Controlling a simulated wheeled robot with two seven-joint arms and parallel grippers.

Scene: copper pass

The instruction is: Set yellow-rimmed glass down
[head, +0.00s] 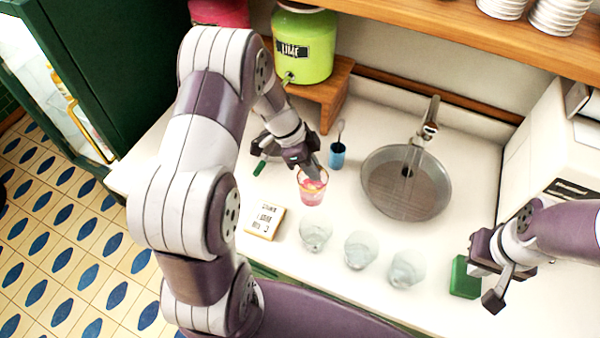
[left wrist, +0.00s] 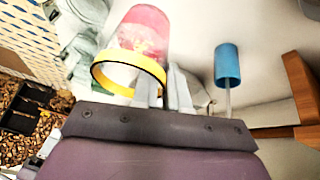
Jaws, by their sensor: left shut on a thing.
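The yellow-rimmed glass (head: 312,190) holds something pink and is on or just above the white counter; I cannot tell if its base touches. My left gripper (head: 309,170) is shut on its rim side. In the left wrist view the glass (left wrist: 140,50) shows its yellow rim close to the gripper (left wrist: 165,92), with one finger partly hidden by the rim. My right gripper (head: 494,277) is at the right, over the counter near a green block; its fingers look apart with nothing between them.
Several clear glasses, one of them here (head: 316,233), stand in front. A small lettered box (head: 265,221) lies left of them. A blue cup (head: 337,156) with a stirrer stands behind. A round sink (head: 380,183) is to the right. The green block (head: 464,278) sits by my right gripper.

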